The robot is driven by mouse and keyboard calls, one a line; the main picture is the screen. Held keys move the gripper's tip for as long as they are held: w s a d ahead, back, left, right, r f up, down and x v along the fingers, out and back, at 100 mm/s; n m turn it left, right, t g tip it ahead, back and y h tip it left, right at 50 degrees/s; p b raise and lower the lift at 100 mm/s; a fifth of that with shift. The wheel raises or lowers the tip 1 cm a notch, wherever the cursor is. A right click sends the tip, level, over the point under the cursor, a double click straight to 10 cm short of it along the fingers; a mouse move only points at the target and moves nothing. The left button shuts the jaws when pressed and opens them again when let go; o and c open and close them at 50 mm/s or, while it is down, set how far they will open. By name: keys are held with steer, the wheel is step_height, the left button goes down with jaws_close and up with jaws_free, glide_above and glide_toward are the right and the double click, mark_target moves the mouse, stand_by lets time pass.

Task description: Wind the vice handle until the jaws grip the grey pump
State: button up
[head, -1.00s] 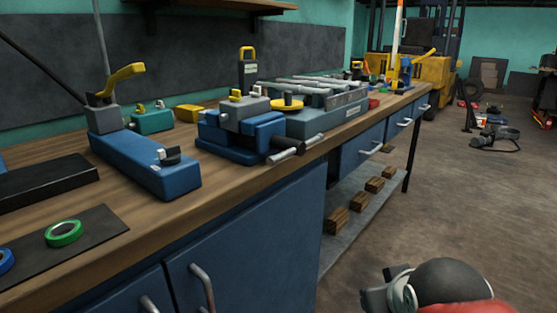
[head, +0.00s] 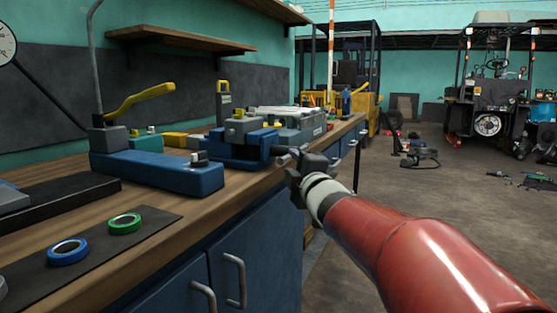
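The blue vice (head: 226,152) stands on the wooden bench, near its front edge. The grey pump (head: 243,131), a block with small yellow caps, sits at the top of the vice. I cannot tell whether the jaws touch it. The vice handle (head: 281,150) sticks out at the front right, and only a short bit shows. My gripper (head: 292,163) is right at the handle, reaching in from the lower right. The gripper's dark body hides most of the handle, and I cannot see whether the fingers close on it.
A long blue tool with a yellow lever (head: 140,103) stands left of the vice. Green tape (head: 125,223) and blue tape (head: 68,251) lie on a dark mat. A grey-blue tray (head: 300,128) stands behind the vice. Open floor (head: 460,210) lies to the right.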

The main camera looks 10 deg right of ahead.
mark_target(287, 157)
steer(key=shift+x, duration=2.4)
steer(key=shift+c, duration=0.2)
jaws_close()
